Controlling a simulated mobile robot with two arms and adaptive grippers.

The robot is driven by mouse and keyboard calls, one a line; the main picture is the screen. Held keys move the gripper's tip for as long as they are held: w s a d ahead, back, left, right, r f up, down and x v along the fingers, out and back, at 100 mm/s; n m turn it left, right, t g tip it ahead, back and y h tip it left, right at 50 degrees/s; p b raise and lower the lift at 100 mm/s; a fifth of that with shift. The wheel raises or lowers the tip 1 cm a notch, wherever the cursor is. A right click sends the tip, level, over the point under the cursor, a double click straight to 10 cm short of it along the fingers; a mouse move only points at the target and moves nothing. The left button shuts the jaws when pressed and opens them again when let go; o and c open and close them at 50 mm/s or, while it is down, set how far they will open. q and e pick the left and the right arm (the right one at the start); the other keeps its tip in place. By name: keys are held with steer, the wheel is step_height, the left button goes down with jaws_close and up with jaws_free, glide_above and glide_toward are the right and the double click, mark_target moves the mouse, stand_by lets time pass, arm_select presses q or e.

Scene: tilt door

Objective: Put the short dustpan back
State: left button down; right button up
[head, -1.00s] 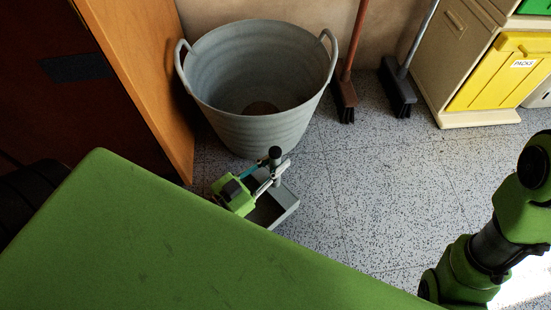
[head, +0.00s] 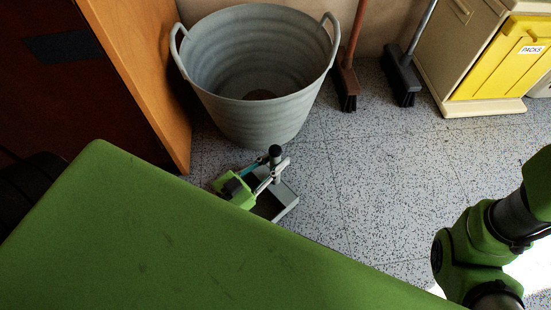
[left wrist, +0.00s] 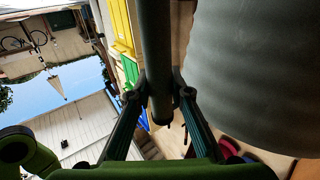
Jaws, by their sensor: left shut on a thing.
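The short dustpan (head: 287,204) is a grey pan with an upright handle. It shows in the head view in front of the grey tub, at its lower right. My left gripper (head: 268,181) is shut on the handle, below its black top. In the left wrist view the dark handle (left wrist: 157,50) runs between the fingers of the gripper (left wrist: 159,92). I cannot tell whether the pan touches the floor. Part of the pan is hidden behind the gripper and the green surface in front. My right gripper is out of view; only arm links show at the right.
The grey two-handled tub (head: 255,115) stands close behind the dustpan, beside a wooden panel (head: 150,75). A red-handled broom (head: 346,82) and a grey-handled broom (head: 402,78) lean at the back wall. A cabinet with a yellow door (head: 505,62) stands at right. Speckled floor (head: 380,175) is clear in the middle.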

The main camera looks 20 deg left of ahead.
arm_select(q)
steer(key=shift+f, duration=0.3)
steer(key=c, duration=1.8)
jaws_free()
steer(key=o, duration=0.4)
steer(key=shift+c, duration=0.2)
steer(key=shift+s, duration=0.1)
steer(key=v, duration=1.2)
